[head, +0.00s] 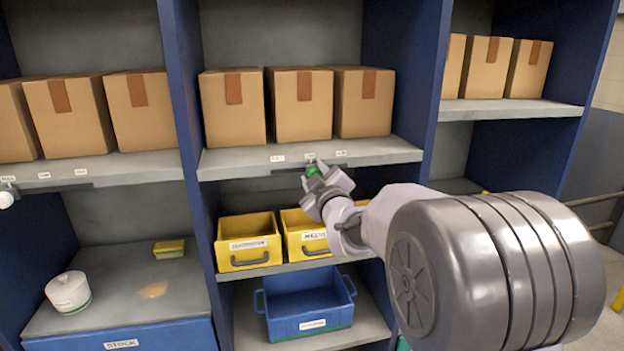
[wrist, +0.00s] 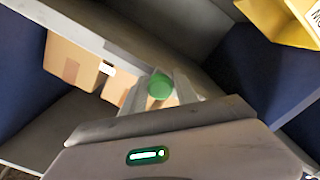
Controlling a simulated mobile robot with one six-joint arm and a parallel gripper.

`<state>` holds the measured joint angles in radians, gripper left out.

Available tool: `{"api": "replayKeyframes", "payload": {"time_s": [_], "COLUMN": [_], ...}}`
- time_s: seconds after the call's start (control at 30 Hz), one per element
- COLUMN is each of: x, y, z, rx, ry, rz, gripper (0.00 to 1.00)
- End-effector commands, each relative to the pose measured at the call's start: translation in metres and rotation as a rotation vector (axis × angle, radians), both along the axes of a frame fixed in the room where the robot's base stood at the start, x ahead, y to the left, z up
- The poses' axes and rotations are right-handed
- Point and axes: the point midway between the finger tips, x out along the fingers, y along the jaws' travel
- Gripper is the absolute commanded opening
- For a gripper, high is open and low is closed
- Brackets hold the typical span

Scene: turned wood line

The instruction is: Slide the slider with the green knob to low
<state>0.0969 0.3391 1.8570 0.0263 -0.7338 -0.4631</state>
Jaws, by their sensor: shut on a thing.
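The green knob (head: 313,170) sits on a slider along the front edge of the middle shelf (head: 225,163), below the middle of three small white labels (head: 309,156). The label words are too small to read. My gripper (head: 316,177) is at the shelf edge, shut on the green knob. In the wrist view the green knob (wrist: 160,87) shows between the two fingers of my gripper (wrist: 160,92). Part of the slider's dark slot (head: 287,171) shows left of the knob; the fingers hide some of the rest.
Cardboard boxes (head: 303,104) stand on the shelf above the slider. Yellow bins (head: 248,241) and a blue bin (head: 307,303) sit below. Another slider with a white knob (head: 8,198) is at the far left. A white lidded pot (head: 68,292) stands on the lower left surface.

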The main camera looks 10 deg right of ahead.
Motion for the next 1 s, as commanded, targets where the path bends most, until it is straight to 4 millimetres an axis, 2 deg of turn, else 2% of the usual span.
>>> {"api": "replayKeyframes", "payload": {"time_s": [0.1, 0.13, 0.2, 0.47, 0.6, 0.67, 0.77, 1.0], "x": [0.000, 0.000, 0.000, 0.000, -0.011, -0.023, -0.051, -0.129], "y": [0.000, 0.000, 0.000, 0.000, 0.000, 0.000, 0.000, 0.000], "z": [0.000, 0.000, 0.000, 0.000, 0.001, 0.001, 0.001, 0.002], "rx": [0.000, 0.000, 0.000, 0.000, 0.000, -0.001, 0.000, -0.001], "ry": [0.001, 0.001, 0.001, 0.000, 0.000, 0.000, 0.000, -0.001], "rz": [0.000, 0.000, 0.000, 0.000, 0.000, 0.000, 0.000, -0.001], "gripper": [0.00, 0.41, 0.52, 0.52, 0.52, 0.52, 0.52, 0.52]}}
